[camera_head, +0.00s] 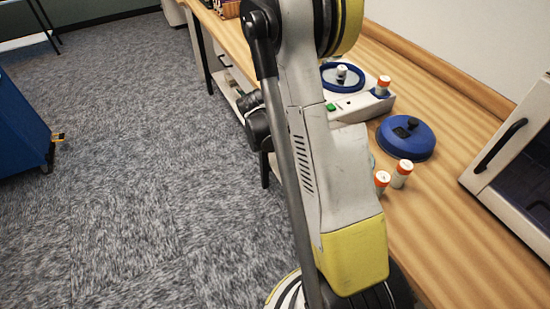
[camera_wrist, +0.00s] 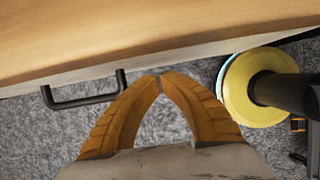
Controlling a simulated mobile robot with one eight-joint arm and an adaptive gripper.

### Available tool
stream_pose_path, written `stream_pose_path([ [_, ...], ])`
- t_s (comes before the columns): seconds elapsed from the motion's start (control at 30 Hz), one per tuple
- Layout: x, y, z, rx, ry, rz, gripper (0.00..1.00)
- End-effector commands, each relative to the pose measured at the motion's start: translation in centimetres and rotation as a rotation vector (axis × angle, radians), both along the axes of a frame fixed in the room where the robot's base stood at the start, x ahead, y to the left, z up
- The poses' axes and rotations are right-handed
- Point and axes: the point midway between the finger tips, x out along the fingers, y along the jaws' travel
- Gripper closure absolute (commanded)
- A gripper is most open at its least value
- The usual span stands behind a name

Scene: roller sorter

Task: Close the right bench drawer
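In the wrist view, a black bar handle (camera_wrist: 85,100) sticks out from a pale, thin front edge (camera_wrist: 190,54) that runs along the wooden bench (camera_wrist: 90,35). This appears to be a drawer front seen from above; how far it stands out from the bench I cannot tell. My gripper (camera_wrist: 160,78) has two orange fingers with their tips together and nothing visible between them. The tips are just right of the handle, close to the pale front; contact is unclear. In the head view my arm hides the gripper and the drawer front.
On the bench (camera_head: 440,235) stand a white device with a blue ring (camera_head: 345,108), a blue round lid (camera_head: 406,138), several orange-capped vials (camera_head: 382,182) and a white cabinet (camera_head: 510,160). A blue bin (camera_head: 20,130) stands far left. The carpet between is clear.

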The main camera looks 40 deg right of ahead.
Motion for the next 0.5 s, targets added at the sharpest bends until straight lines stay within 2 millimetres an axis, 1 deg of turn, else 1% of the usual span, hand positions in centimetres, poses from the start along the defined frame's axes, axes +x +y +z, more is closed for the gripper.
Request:
stream_pose_path([
  [0.1,-0.11,-0.48,0.00,0.000,0.000,0.000,1.00],
  [0.43,-0.12,-0.60,0.08,0.000,0.000,0.000,1.00],
  [0.5,-0.22,-0.99,0.08,0.000,0.000,-0.001,1.00],
])
